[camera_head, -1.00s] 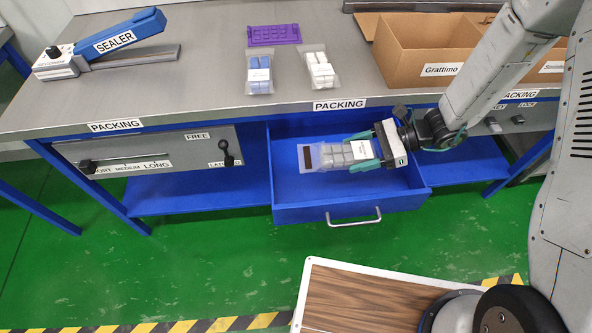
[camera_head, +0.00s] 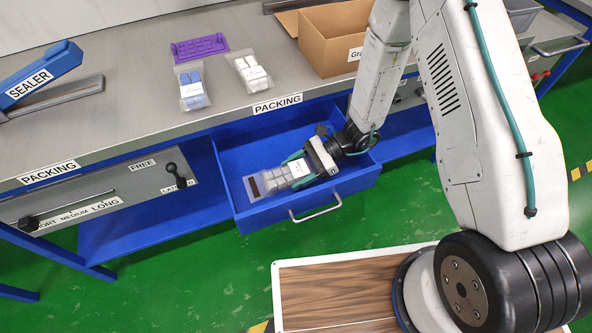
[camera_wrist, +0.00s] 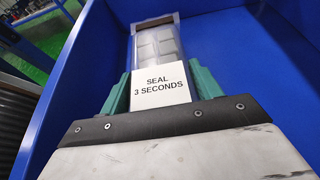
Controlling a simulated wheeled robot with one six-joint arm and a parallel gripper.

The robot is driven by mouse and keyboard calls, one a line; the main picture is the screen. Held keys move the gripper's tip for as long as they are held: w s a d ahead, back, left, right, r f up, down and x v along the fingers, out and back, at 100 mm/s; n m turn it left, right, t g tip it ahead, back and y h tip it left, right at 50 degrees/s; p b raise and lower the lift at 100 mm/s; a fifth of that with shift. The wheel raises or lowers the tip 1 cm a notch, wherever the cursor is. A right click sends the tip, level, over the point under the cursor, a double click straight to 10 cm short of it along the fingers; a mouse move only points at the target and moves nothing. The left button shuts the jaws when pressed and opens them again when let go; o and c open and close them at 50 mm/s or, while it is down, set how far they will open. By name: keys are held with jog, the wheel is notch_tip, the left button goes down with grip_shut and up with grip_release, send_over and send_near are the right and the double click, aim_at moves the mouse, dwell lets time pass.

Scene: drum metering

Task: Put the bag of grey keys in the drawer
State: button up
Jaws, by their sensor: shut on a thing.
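The bag of grey keys (camera_head: 277,178) is a clear pouch with grey blocks and a white label. My gripper (camera_head: 300,168) is shut on its labelled end and holds it inside the open blue drawer (camera_head: 262,221). In the wrist view the bag (camera_wrist: 157,45) lies between the teal fingers (camera_wrist: 160,90), its label reading "SEAL 3 SECONDS". The blue drawer walls (camera_wrist: 75,70) stand around it. I cannot tell whether the bag touches the drawer floor.
On the bench lie a bag of blue keys (camera_head: 192,90), a bag of white keys (camera_head: 251,73) and a purple tray (camera_head: 200,47). A cardboard box (camera_head: 330,48) stands at the back right, a blue sealer (camera_head: 38,75) at the left. The drawer handle (camera_head: 315,209) sticks out in front.

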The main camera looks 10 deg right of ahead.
jog(key=shift+f, duration=0.55)
jog(key=o, duration=1.1)
jog(key=shift+s, duration=0.15)
jog(key=shift+r, duration=0.15)
jog(key=v, duration=1.2)
jog(key=shift+r, duration=0.5)
